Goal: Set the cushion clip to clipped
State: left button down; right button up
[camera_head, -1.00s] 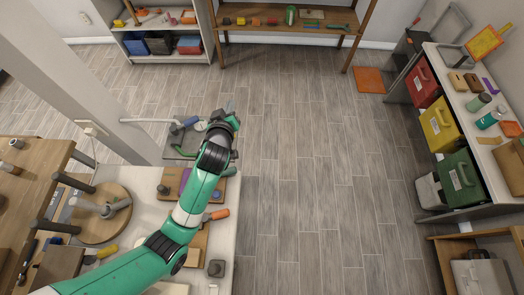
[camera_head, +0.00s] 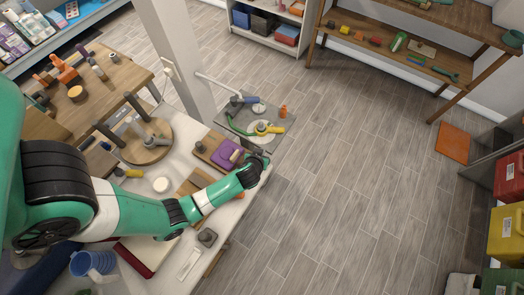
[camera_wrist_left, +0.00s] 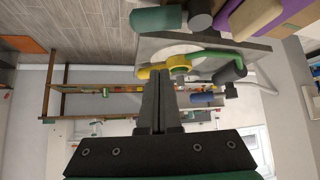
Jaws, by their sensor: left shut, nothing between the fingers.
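I cannot tell which of these, if any, is the cushion clip. In the head view my left wrist (camera_head: 252,172) hides the fingers. My right gripper is not in view.
A purple block (camera_head: 228,153) on a wooden board lies beside my left wrist. A round wooden board (camera_head: 147,142) with a grey fitting stands on the white table. A white post (camera_head: 175,60) rises behind. Open floor (camera_head: 340,170) lies to the right.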

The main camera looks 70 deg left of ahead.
pick_arm(q)
jog(key=b+x, duration=0.3)
jog(key=x, duration=0.1)
jog(key=shift+s+d+f, duration=0.1)
jog(key=shift+d+f, duration=0.05)
jog(key=shift+f, duration=0.15)
jog(key=b+x, duration=0.1)
jog(key=x, duration=0.4)
jog(key=shift+r, duration=0.2)
jog(key=shift+s+d+f+p, duration=0.15)
jog(key=shift+s+d+p, duration=0.6)
jog(key=shift+d, duration=0.3)
jog(key=shift+s+d+f, duration=0.2)
jog(key=shift+s+d, duration=0.15)
jog(key=shift+d, duration=0.1)
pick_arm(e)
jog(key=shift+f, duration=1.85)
pick_arm(q)
jog(key=shift+w+d, duration=0.1)
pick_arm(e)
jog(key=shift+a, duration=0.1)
